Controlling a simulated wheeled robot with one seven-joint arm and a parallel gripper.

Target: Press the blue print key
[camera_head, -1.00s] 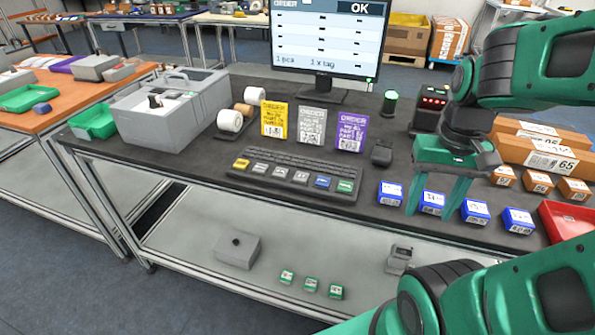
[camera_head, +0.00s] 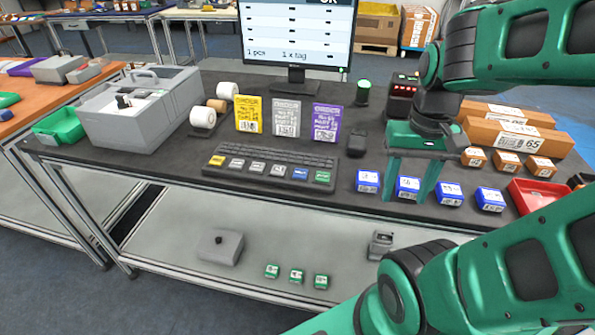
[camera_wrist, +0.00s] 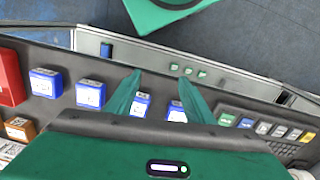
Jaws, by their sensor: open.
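The blue key (camera_head: 300,174) is in the front row of keys on the dark keyboard (camera_head: 270,162), between a grey key and the green key (camera_head: 322,177). Its label is too small to read. In the wrist view, the blue key (camera_wrist: 245,123) is at the right, beside the green key (camera_wrist: 227,119). My gripper (camera_head: 408,196) is open and empty, pointing down over the row of blue boxes, to the right of the keyboard. Its two fingers also show apart in the wrist view (camera_wrist: 160,80). Nothing covers the blue key.
Blue boxes (camera_head: 368,181) stand in a row right of the keyboard, near a red tray (camera_head: 532,196). A dark scanner-like item (camera_head: 357,143) and yellow, grey and purple order cards (camera_head: 325,122) stand behind the keyboard. A monitor (camera_head: 297,35) rises at the back.

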